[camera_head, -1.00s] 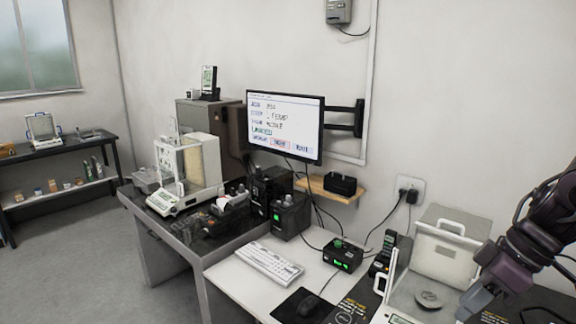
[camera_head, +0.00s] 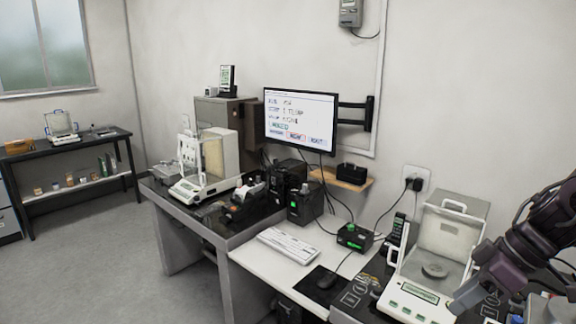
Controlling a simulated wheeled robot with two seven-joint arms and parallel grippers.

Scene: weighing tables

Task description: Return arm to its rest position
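My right arm comes in from the right edge, and my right gripper (camera_head: 468,296) is at the lower right. It is in front of the right side of a balance (camera_head: 415,302) with an open draft shield, and its fingers are too small and dark to show whether they are apart. I cannot tell whether it touches the balance. A round grey pan (camera_head: 435,270) sits bare inside the shield. My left gripper is not in view.
A second glass-sided balance (camera_head: 205,165) stands on the dark table to the left. A monitor (camera_head: 300,120) hangs on the wall. Open floor lies at left.

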